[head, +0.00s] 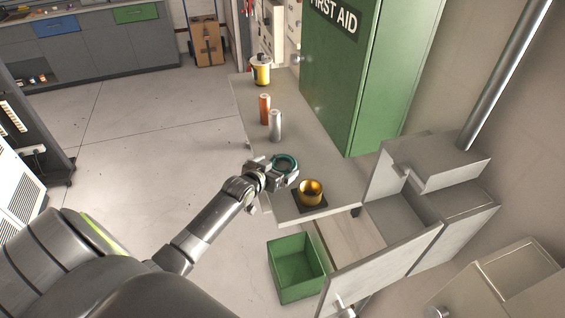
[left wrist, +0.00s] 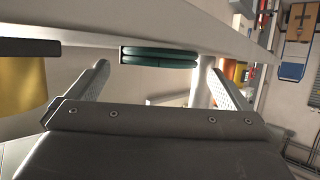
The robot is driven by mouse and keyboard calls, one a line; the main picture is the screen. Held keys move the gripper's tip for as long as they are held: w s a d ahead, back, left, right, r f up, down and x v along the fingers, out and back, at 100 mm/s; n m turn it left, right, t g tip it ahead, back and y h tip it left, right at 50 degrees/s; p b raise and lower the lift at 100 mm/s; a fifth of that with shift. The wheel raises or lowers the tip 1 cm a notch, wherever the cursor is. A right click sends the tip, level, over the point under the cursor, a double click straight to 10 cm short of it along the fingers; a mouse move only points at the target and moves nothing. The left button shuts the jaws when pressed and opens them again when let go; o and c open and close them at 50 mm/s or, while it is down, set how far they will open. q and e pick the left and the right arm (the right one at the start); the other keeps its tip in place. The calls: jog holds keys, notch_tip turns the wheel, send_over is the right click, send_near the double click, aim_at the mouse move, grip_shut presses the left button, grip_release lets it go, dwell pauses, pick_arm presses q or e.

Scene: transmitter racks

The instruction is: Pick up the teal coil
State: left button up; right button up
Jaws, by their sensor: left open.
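The teal coil (head: 293,160) lies on the grey worktop (head: 318,172) near its front end. In the left wrist view the coil (left wrist: 158,57) shows edge-on as a dark teal stack with the worktop edge above it, so that picture looks upside down. My left gripper (head: 283,172) is low at the worktop's left edge, at the coil. Its jaws (left wrist: 158,75) are open, one finger on each side of the coil, with a gap on both sides. How deep the coil sits between the fingers is unclear. My right gripper is not in view.
A brass cup (head: 311,190) on a dark base stands close to the right of the coil. Silver (head: 276,126) and copper (head: 264,109) cylinders and a yellow canister (head: 260,70) stand farther back. A green cabinet (head: 375,80) rises behind. An open drawer (head: 345,235) and green bin (head: 296,268) are below.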

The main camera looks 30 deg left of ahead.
pick_arm(q)
jog(key=shift+x, duration=1.45)
jog(key=c, duration=1.1)
jog(key=shift+o, duration=0.2)
jog(key=shift+r, duration=0.15)
